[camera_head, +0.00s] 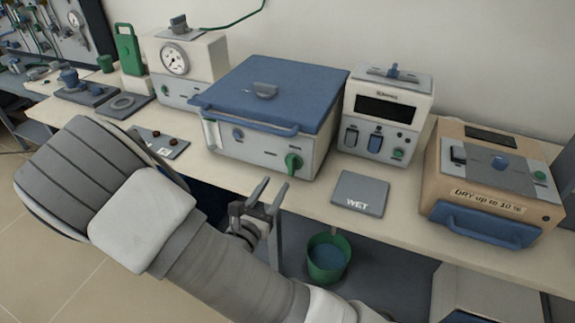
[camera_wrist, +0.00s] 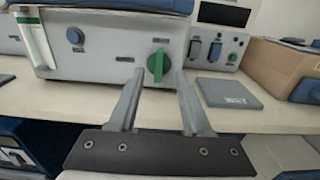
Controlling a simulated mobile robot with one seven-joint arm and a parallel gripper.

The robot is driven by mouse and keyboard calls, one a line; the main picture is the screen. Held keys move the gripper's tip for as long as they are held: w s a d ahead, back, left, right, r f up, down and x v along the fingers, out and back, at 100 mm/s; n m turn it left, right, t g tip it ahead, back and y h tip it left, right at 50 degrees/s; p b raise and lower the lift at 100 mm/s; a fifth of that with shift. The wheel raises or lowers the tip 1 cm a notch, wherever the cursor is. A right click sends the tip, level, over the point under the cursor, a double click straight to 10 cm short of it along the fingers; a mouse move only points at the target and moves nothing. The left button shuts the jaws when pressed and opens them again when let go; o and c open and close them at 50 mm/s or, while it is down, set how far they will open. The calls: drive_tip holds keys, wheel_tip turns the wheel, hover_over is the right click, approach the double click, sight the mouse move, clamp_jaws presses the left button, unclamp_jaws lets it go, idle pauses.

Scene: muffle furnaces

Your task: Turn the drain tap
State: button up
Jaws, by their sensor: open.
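The drain tap is a green knob (camera_head: 293,162) low on the right of the front face of a white box with a blue lid (camera_head: 268,92). In the wrist view the green knob (camera_wrist: 158,65) stands upright just beyond my fingertips, roughly centred between them. My gripper (camera_head: 267,192) is open and empty in front of the bench edge, a little below and left of the knob. In the wrist view its two fingers (camera_wrist: 160,80) point at the knob from below, apart from it as far as I can tell.
A grey "WET" plate (camera_head: 360,193) lies right of the box. A white control unit (camera_head: 388,112) and a tan box with a blue handle (camera_head: 495,185) stand further right. A green bucket (camera_head: 328,258) with blue contents is below the bench edge. A dark plate (camera_head: 160,143) lies left.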

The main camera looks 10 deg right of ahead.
sight(290, 161)
drive_tip(key=x, duration=0.9)
clamp_jaws()
